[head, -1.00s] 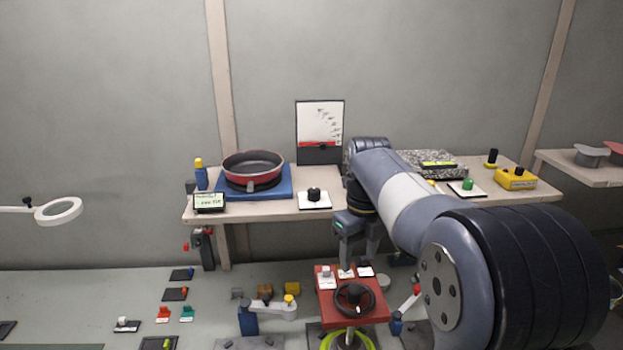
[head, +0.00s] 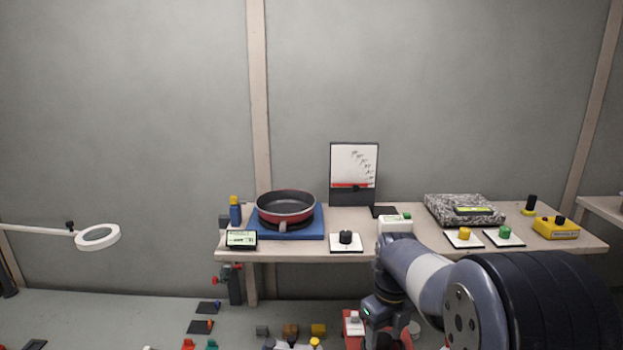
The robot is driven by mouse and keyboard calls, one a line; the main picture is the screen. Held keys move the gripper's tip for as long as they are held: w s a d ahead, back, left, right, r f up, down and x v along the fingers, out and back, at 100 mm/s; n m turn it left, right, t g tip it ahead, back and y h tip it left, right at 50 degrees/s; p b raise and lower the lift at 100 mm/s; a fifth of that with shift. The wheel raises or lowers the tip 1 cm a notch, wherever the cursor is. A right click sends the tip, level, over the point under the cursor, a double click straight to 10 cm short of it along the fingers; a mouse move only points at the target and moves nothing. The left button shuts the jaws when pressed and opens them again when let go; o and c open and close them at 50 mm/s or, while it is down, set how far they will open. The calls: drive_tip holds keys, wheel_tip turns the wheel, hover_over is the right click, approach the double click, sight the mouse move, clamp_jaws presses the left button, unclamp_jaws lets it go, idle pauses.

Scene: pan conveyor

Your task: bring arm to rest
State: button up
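My arm (head: 424,275) reaches in from the lower right of the head view and bends down in front of the bench. Its wrist (head: 381,308) hangs below the bench's front edge, over the red stand. My gripper's fingers are at or below the bottom edge of the picture, so I cannot see whether they are open or shut, or whether they hold anything.
The bench (head: 290,251) carries a red pan (head: 286,208) on a blue plate (head: 315,230), a black knob (head: 345,238), a speckled block (head: 450,206) and a yellow box (head: 556,228). A red stand (head: 352,338) is low in front. A ring lamp (head: 98,237) is at left.

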drive_tip(key=shift+r, duration=0.15)
wheel_tip(320, 180, up, 10)
drive_tip(key=b, duration=0.1)
wheel_tip(320, 180, down, 11)
drive_tip(key=shift+r+p, duration=0.2)
drive_tip(key=shift+p, duration=0.4)
drive_tip(key=shift+r+n, duration=0.1)
drive_tip(key=shift+n, duration=0.2)
drive_tip(key=n, duration=0.4)
drive_tip(key=shift+n+b, duration=0.4)
drive_tip(key=n+b, duration=0.1)
drive_tip(key=n, duration=0.5)
drive_tip(key=n+b, duration=0.1)
drive_tip(key=n, duration=0.5)
drive_tip(key=shift+n, duration=0.3)
drive_tip(key=n+b, duration=0.1)
drive_tip(key=n, duration=0.4)
drive_tip(key=shift+n, duration=0.3)
